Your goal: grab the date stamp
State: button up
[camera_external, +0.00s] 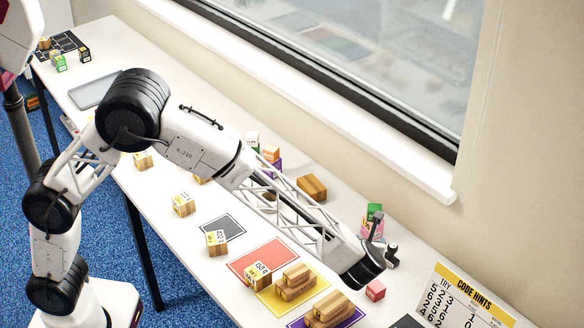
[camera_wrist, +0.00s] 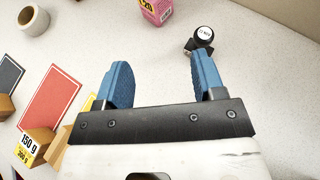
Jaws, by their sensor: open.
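The date stamp (camera_wrist: 204,36) looks like a small black object with a round, pale-labelled end. It stands on the white table near the top of the wrist view, just beyond my right fingertip. In the external view the dark stamp (camera_external: 391,256) is beside my wrist, close to the wall side. My gripper (camera_wrist: 160,62) has two blue fingers spread wide, with nothing between them but bare table. The right finger partly overlaps the stamp's lower area in the picture; I cannot tell whether they touch. In the external view my gripper (camera_external: 380,238) is mostly hidden by my wrist.
A pink box (camera_wrist: 157,11) stands left of the stamp. A tape roll (camera_wrist: 33,19) lies farther left. Red (camera_external: 262,258) and yellow (camera_external: 290,292) mats hold wooden blocks.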

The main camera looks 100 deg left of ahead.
aim_at(394, 246)
jog(key=w+f+m, duration=0.1)
jog(key=w+f, duration=0.1)
jog(key=w+a+f+m, duration=0.1)
jog(key=w+f, duration=0.1)
jog(key=w+f+m+t+y, duration=0.1)
jog(key=w+f, duration=0.1)
jog(key=shift+w+a, duration=0.1)
jog(key=shift+a, duration=0.2)
jog(key=shift+x, duration=1.35)
jog(key=shift+x, duration=2.6)
jog(key=shift+w+r, duration=0.1)
